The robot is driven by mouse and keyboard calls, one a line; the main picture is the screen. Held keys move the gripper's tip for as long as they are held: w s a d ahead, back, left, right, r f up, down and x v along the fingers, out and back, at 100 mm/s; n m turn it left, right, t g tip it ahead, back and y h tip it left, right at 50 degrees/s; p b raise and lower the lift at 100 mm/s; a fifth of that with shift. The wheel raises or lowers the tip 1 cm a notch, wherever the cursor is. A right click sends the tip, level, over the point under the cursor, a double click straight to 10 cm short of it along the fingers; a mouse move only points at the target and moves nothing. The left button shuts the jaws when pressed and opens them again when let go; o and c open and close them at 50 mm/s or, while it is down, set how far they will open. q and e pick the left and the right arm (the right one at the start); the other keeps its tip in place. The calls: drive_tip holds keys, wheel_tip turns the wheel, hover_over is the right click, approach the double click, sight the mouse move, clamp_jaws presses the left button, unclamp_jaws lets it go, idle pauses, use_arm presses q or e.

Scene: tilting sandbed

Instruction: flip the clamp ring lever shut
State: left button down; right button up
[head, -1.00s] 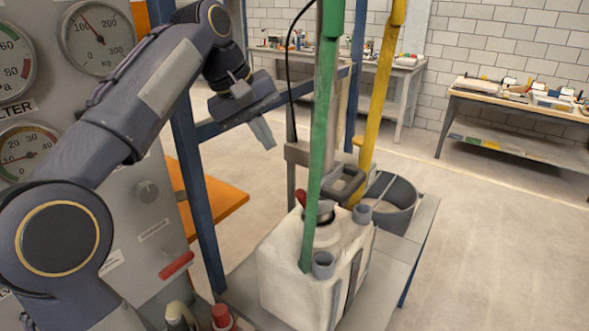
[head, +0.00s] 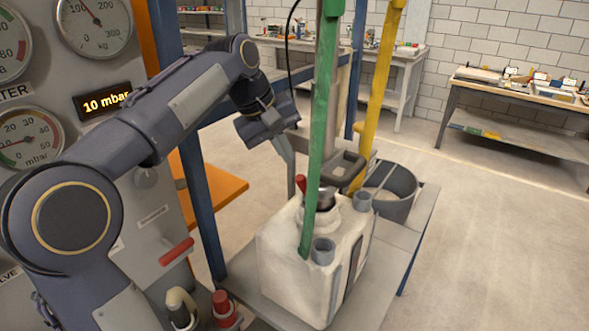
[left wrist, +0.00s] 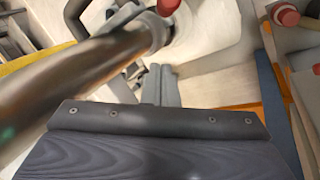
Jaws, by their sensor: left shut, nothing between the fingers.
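The red clamp ring lever (head: 300,184) stands up at the left side of the ring around the dark neck (head: 326,197) on top of the white block-shaped vessel (head: 280,255). My left gripper (head: 291,164) is shut and empty, pointing down just above and left of the lever, seemingly apart from it. In the left wrist view the shut fingers (left wrist: 161,86) show at the middle. A red tip (left wrist: 168,6), probably the lever, shows at the top edge beyond them. The green pole partly hides the ring. My right gripper is not in view.
A green pole (head: 322,120) rises in front of the neck, and a yellow pole (head: 379,90) stands behind. A grey bucket (head: 402,205) is behind right. A blue post (head: 194,170) stands left. A thick dark bar (left wrist: 70,75) crosses the left wrist view's left side.

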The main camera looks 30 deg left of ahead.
sight(306, 190)
use_arm(q)
drive_tip(key=d, duration=0.1)
drive_tip(key=s+d+f, duration=0.1)
drive_tip(key=d+f, duration=0.1)
drive_tip(key=shift+s+d, duration=0.25)
drive_tip(key=shift+s, duration=0.15)
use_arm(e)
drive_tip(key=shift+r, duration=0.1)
